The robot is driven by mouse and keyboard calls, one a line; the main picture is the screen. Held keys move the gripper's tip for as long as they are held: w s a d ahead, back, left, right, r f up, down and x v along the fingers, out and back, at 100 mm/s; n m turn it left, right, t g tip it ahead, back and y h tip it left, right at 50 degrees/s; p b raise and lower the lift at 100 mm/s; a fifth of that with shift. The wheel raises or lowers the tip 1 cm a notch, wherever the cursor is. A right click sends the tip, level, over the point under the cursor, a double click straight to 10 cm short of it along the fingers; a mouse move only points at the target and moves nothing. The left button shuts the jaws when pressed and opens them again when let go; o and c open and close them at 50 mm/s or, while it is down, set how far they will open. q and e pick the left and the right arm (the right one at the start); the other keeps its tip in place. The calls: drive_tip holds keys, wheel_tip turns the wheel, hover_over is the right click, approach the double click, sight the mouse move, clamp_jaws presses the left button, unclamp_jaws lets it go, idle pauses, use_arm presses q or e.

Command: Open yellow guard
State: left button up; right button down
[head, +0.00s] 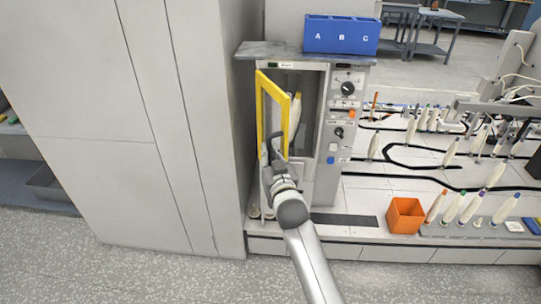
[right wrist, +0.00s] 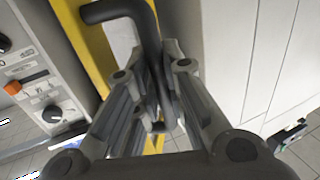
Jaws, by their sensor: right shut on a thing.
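The yellow guard (head: 261,105) is a framed door on the front of the grey machine cabinet (head: 325,150). It stands partly open, swung out from its left side. A pale bobbin shape (head: 296,112) shows inside the cabinet behind it. My right gripper (head: 273,152) is at the lower part of the guard. In the right wrist view my right gripper (right wrist: 160,85) is shut on the dark bent handle (right wrist: 122,12), with the yellow frame (right wrist: 88,40) just behind it. The gripper hides part of the handle. My left gripper is not in view.
A control panel with knobs (head: 347,88) is right of the opening. A blue A-B-C bin (head: 341,46) sits on top. A tall grey cabinet (head: 170,130) stands close on the left. An orange box (head: 405,215) and several bobbins are at right. Floor in front is clear.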

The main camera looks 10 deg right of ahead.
drive_tip(key=c, duration=1.8)
unclamp_jaws()
drive_tip(key=shift+o, duration=0.2)
drive_tip(key=s, duration=1.2)
drive_tip(key=shift+d, duration=0.45)
drive_tip(key=shift+w, duration=0.1)
